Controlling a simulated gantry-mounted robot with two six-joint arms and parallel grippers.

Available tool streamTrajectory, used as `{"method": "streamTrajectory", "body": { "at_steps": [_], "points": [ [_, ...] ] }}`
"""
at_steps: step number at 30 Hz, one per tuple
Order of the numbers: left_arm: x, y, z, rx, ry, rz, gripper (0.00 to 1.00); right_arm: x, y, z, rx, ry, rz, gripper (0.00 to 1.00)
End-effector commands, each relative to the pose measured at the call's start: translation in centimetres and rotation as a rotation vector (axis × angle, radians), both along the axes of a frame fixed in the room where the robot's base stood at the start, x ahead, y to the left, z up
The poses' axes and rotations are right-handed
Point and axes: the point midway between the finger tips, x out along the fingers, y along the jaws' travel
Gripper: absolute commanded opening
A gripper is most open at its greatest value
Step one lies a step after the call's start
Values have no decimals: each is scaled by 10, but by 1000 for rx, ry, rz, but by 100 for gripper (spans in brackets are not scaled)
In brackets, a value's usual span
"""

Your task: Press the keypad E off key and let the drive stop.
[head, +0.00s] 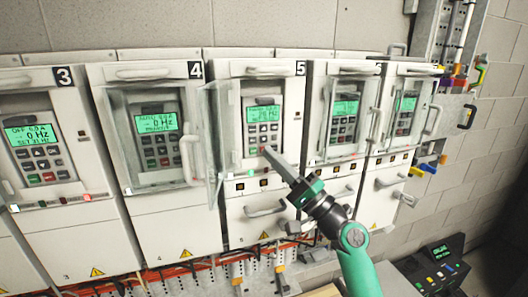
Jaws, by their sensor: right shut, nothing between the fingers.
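The drive cabinets stand in a row, with labels 3, 4 and 5 readable; I cannot read a letter E on any keypad. Drive 5 has a keypad (263,137) below a lit green display (263,114), whose text is too small to read. Its clear door (212,145) stands open to the left. My right gripper (268,152) is shut and empty, its tip over the lower part of this keypad. The tip hides some bottom keys, and I cannot tell whether it touches one. My left gripper is not in view.
Drive 3's keypad (40,164) and drive 4's keypad (157,147) lie to the left. More drives with handles and keypads (343,130) stand to the right. Orange cables (190,267) run below. A dark console (438,268) sits at lower right.

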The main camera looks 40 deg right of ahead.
Motion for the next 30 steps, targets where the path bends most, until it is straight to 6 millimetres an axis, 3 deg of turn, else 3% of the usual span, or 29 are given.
{"method": "streamTrajectory", "body": {
  "at_steps": [30],
  "points": [
    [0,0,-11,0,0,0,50,7,-3,-1,0,0,0,0]
  ]
}}
